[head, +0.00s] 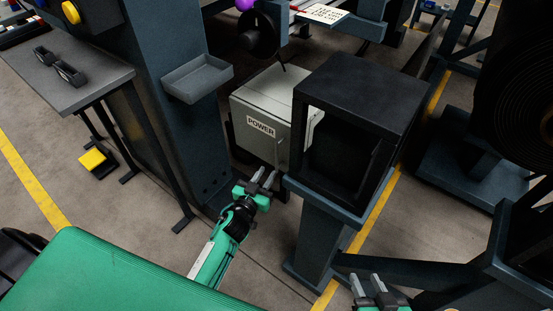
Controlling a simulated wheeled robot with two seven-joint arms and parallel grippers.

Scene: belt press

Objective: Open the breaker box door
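The breaker box (246,134) is a light grey cabinet labelled POWER, in the middle of the head view. Its front door looks shut, and a small handle (281,154) seems to sit near the door's lower right edge. My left gripper (264,176) is just in front of and below that edge, with its two fingers apart and nothing seen between them. I cannot tell whether it touches the handle. My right gripper (366,283) is at the bottom edge, fingers apart and empty, away from the box. The box's right side is partly hidden.
A black open-fronted housing (361,88) on a blue-grey post stands close to the right of the box. A blue-grey column with a small tray (197,78) stands to its left. A grey table (75,85) is further left. Floor shows in front of the box.

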